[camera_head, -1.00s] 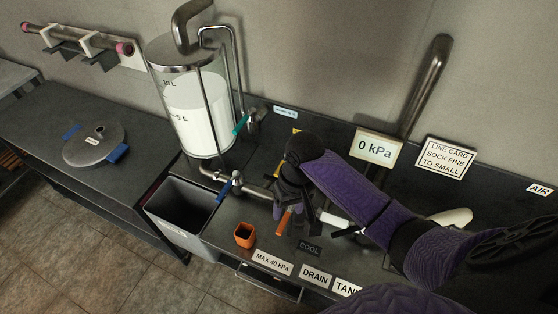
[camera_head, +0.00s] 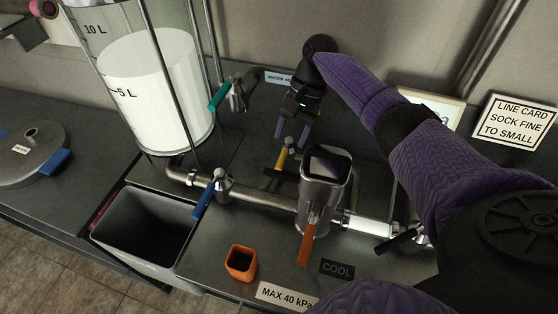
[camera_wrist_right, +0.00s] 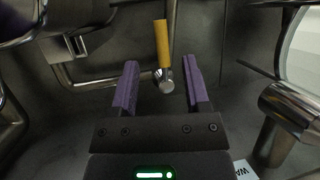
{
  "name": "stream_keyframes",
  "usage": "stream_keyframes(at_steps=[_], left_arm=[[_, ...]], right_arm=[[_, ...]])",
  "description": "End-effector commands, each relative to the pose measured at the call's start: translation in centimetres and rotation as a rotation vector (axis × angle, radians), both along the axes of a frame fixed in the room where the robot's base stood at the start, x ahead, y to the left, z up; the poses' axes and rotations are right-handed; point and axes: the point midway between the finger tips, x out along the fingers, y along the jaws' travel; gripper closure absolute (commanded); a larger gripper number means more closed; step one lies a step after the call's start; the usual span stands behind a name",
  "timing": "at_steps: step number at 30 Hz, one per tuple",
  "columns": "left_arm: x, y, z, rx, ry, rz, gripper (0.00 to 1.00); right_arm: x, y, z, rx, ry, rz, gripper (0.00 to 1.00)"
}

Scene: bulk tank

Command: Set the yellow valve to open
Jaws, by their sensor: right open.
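The yellow valve has a yellow lever handle (camera_head: 281,159) on a small metal stem, behind the steel canister on the bench. My right gripper (camera_head: 291,131) is open, with its purple fingers pointing down just above the yellow handle. In the right wrist view the yellow handle (camera_wrist_right: 161,42) stands beyond the fingertips, pointing away from its round metal hub, which shows between the open purple fingers (camera_wrist_right: 158,85). The fingers appear apart from the handle, with nothing held. My left gripper does not show.
A steel canister (camera_head: 325,178) with an orange handle (camera_head: 306,244) stands just in front of the yellow valve. A green-handled valve (camera_head: 220,96) and a blue-handled valve (camera_head: 204,199) are to the left, near the glass tank (camera_head: 150,90). An orange cup (camera_head: 241,263) sits in front.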

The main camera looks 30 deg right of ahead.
Motion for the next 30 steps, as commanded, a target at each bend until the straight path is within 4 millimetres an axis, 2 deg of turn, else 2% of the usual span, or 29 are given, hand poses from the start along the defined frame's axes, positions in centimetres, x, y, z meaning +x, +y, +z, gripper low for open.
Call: stream_keyframes(at_steps=[1,3,7,11,18,26,27,30], left_arm=[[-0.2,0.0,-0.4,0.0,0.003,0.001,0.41],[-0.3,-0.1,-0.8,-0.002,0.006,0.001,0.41],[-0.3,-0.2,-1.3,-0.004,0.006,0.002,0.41],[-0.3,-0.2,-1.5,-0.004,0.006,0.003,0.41],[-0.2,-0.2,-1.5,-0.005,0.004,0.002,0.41],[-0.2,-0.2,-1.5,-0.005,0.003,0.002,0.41],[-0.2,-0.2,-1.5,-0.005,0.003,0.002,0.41],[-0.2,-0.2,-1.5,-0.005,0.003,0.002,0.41]], right_arm=[[-0.2,0.6,-1.4,0.0,0.004,0.003,0.4],[-0.4,1.2,-3.0,0.0,0.005,0.002,0.4],[-0.7,2.2,-5.1,-0.001,0.003,0.004,0.4],[-0.7,2.7,-5.9,0.0,0.001,0.003,0.4],[-0.7,2.7,-5.9,0.0,0.0,0.002,0.4],[-0.7,2.7,-5.9,0.0,0.0,0.002,0.95],[-0.7,2.7,-5.9,0.0,0.0,0.002,1.0],[-0.7,2.7,-5.9,0.0,0.0,0.002,1.0]])
